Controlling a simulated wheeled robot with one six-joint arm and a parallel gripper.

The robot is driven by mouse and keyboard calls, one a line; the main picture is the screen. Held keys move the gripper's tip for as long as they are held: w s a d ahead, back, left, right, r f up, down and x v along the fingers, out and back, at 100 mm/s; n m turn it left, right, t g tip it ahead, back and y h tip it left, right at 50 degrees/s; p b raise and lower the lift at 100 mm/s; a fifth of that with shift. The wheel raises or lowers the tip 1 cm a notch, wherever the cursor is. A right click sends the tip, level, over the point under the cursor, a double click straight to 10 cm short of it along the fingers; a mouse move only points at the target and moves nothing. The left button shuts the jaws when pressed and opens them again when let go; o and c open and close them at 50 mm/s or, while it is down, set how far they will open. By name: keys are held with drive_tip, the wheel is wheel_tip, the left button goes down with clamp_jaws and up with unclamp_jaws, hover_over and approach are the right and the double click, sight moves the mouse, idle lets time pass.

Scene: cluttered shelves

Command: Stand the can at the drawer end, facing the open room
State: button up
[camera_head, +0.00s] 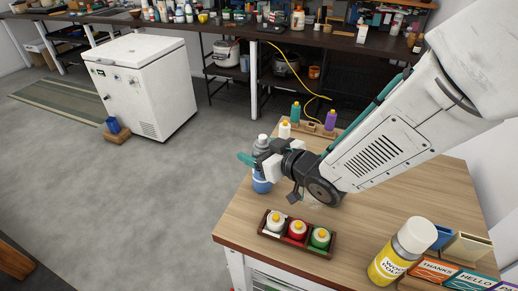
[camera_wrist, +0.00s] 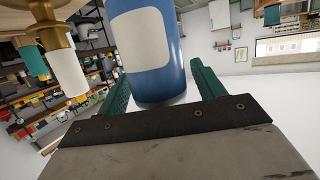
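A blue can (camera_head: 261,185) with a pale label and a grey top stands upright near the left edge of the wooden table. In the wrist view the blue can (camera_wrist: 150,45) fills the upper middle, between my green fingers. My gripper (camera_head: 258,162) reaches it from the right at its upper half, with the fingers close against both sides. The gripper (camera_wrist: 160,85) also shows in the wrist view. The can's base is over the tabletop; I cannot tell whether it touches. Part of the can is hidden by the gripper.
A dark tray (camera_head: 267,236) with several capped bottles sits at the table's front left. A yellow wood polish can (camera_head: 388,268) and lettered cards (camera_head: 435,268) are at the front right. Bottles (camera_head: 330,119) stand at the far end. Open floor (camera_head: 140,200) lies left.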

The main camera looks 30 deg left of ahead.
drive_tip(key=shift+r, duration=0.2)
drive_tip(key=v, duration=1.2)
